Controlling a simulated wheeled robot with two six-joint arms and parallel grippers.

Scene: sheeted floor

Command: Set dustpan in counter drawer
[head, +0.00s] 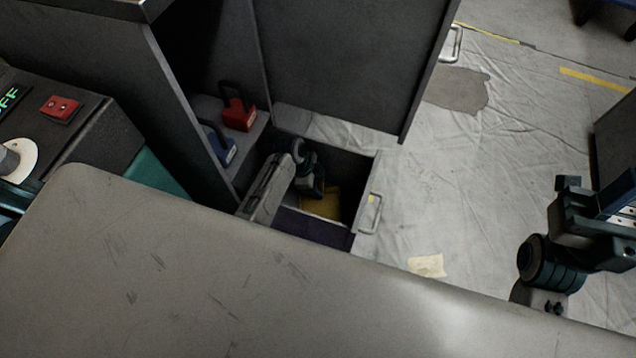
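A drawer (369,196) with a metal handle stands open below the grey counter. A flat yellow piece (328,207), which may be the dustpan, lies low inside it, partly hidden by my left arm. My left gripper (316,190) is down inside the drawer, right at the yellow piece. Its fingers are too dark and small to show whether they are open or touch it. My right gripper (612,240) is at the right edge, outside the drawer above the floor. Its fingertips are not clearly visible.
The scratched countertop (200,280) fills the front. A red padlock (239,112) and a blue padlock (222,148) stand on a shelf beside the drawer. A large grey panel (350,60) rises behind it. A paper scrap (427,265) lies on the sheeted floor, mostly clear at right.

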